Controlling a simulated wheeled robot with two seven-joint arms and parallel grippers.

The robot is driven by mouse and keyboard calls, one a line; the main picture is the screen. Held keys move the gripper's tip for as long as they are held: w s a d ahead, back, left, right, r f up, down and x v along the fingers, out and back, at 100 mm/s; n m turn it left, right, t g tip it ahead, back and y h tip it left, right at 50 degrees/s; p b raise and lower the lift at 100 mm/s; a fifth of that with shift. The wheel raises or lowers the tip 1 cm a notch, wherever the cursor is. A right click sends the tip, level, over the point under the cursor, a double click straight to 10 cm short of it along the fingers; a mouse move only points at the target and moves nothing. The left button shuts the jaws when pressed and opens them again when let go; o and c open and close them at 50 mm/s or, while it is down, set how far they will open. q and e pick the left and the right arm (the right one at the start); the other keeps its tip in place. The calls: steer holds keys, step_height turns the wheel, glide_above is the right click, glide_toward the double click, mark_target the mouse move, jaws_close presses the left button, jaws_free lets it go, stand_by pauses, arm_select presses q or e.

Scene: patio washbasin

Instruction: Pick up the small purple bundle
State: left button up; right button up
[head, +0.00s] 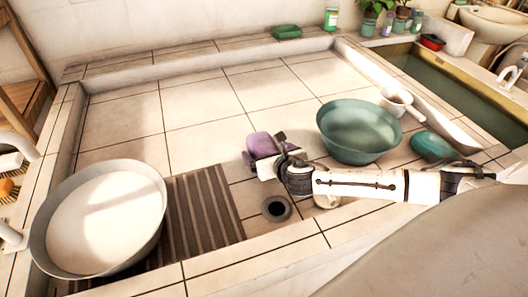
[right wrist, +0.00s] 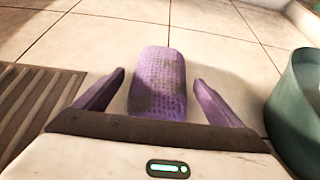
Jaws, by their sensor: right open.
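The small purple bundle (head: 262,145) lies on the tiled basin floor, left of the green bowl. In the right wrist view the purple bundle (right wrist: 158,80) is a textured, rounded block with darker patches. My right gripper (right wrist: 158,77) is open, with one purple finger on each side of the bundle and a visible gap on both sides. In the head view my right gripper (head: 265,152) reaches in from the right, and its fingers partly hide the bundle. My left gripper is not in view.
A green bowl (head: 360,132) stands close to the right of the gripper, with a white ladle (head: 397,98) and a teal object (head: 432,146) beyond. A white-filled basin (head: 95,215) and dark slatted mat (head: 205,210) are left. A drain (head: 277,208) is near. Tiles behind are clear.

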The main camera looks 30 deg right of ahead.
steer(key=shift+x, duration=1)
steer(key=shift+w, duration=0.15)
steer(key=c, duration=1.2)
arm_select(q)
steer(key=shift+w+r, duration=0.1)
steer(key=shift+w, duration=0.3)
